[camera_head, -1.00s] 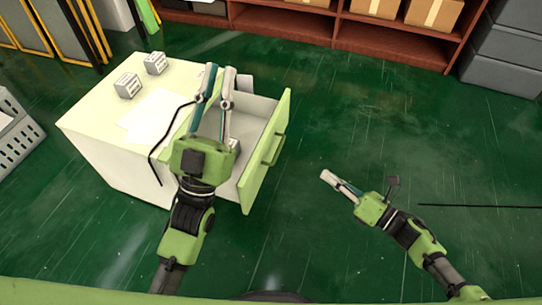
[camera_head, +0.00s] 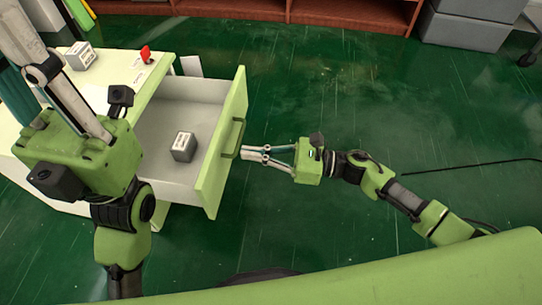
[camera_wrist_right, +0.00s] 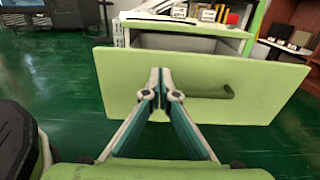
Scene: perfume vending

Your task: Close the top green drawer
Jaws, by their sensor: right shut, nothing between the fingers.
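The green-fronted top drawer (camera_head: 208,190) is pulled well out of the white cabinet (camera_head: 165,68). A small grey box (camera_head: 183,146) lies inside it. The green handle (camera_head: 233,138) is on its outer face. My right gripper (camera_head: 244,152) is shut and empty, its tips close to the outer face beside the handle. In the right wrist view the tips (camera_wrist_right: 160,72) are in front of the green panel (camera_wrist_right: 125,85), left of the handle (camera_wrist_right: 205,93); contact is unclear. My left gripper (camera_head: 85,135) is over the cabinet's left part, its fingertips cut off or hidden.
Another small box (camera_head: 80,55) and a red item (camera_head: 145,53) are on the cabinet top. A brown shelf (camera_head: 340,14) and grey bins (camera_head: 468,25) stand at the back.

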